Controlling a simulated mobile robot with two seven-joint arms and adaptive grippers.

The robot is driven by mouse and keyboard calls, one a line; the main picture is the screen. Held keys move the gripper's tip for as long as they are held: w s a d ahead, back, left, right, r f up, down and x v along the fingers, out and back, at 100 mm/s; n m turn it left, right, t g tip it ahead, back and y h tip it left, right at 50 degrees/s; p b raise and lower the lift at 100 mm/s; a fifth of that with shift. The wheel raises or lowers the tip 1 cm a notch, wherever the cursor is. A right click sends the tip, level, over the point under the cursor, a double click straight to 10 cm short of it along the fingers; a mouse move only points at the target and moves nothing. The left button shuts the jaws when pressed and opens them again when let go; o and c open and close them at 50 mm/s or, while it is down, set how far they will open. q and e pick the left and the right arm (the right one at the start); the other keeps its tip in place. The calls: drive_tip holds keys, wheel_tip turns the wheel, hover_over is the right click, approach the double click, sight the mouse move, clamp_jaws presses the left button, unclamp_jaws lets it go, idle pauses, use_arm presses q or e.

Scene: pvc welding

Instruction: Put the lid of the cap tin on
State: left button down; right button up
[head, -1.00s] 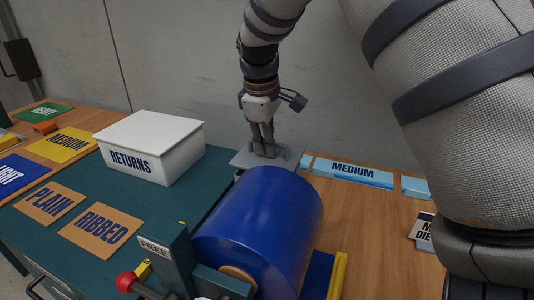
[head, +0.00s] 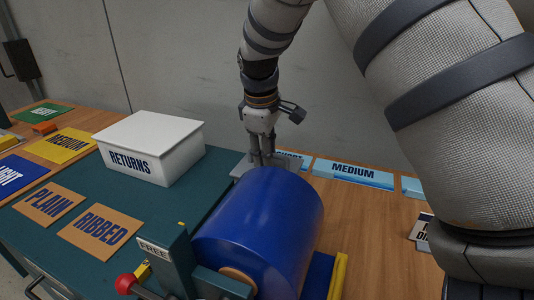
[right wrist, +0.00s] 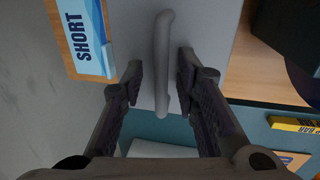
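A flat grey lid (head: 240,162) lies on the bench behind the blue roll, which hides part of it. In the right wrist view, the grey lid (right wrist: 205,22) carries a raised bar handle (right wrist: 162,50). My right gripper (head: 262,163) is down at the lid. Its fingers (right wrist: 160,72) are open on either side of the handle, with a gap at each side. I cannot make out the tin apart from the lid. My left gripper is not in view.
The large blue roll (head: 262,220) stands close in front of the lid. The white RETURNS box (head: 150,145) is to the left. A blue SHORT label (right wrist: 85,35) lies beside the lid, and a MEDIUM label (head: 353,173) lies further right. The wall is close behind.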

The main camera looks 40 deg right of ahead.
wheel_tip(320, 180, up, 12)
drive_tip(key=s+a, duration=0.1)
drive_tip(key=a, duration=0.1)
drive_tip(key=shift+p, duration=0.3)
drive_tip(key=shift+a+f, duration=0.1)
drive_tip(key=shift+f, duration=0.05)
